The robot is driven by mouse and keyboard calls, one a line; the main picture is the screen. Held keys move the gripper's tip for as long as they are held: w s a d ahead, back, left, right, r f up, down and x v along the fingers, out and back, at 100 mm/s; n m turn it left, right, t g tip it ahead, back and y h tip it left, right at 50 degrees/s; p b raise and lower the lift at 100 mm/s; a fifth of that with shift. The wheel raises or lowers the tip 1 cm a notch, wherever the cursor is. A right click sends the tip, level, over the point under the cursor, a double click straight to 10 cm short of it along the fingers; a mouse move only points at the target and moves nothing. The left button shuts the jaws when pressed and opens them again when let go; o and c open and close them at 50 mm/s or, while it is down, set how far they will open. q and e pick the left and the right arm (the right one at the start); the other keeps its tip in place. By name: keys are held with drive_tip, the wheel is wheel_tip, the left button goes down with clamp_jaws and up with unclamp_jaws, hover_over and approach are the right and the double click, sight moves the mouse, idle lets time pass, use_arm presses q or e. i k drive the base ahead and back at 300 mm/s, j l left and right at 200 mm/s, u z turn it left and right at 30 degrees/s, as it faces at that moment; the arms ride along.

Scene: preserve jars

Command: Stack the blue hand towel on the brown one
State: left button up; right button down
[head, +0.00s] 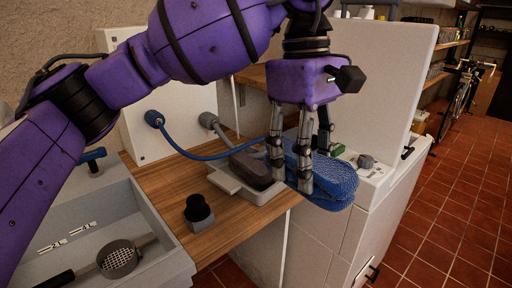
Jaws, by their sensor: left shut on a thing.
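My left gripper (290,187) reaches in from the upper left and points down, shut on the blue hand towel (335,182). The blue towel is folded into a rounded bundle and sticks out to the right of the fingers. It appears to hang over the counter's right end; its left part is hidden behind the fingers. The brown hand towel (250,168), dark and folded, lies in a pale grey tray (228,181) just left of the fingers. The blue towel is beside the brown one in the picture, not over it. My right gripper is out of view.
A black knob-topped object (199,211) stands on the wooden counter (165,184). A grey sink (150,255) with a strainer (118,259) is at the lower left. A blue hose (200,156) runs behind the tray. A white appliance (345,225) stands right; red tiled floor lies beyond.

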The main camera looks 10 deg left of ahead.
sight(250, 169)
drive_tip(key=i, duration=0.95)
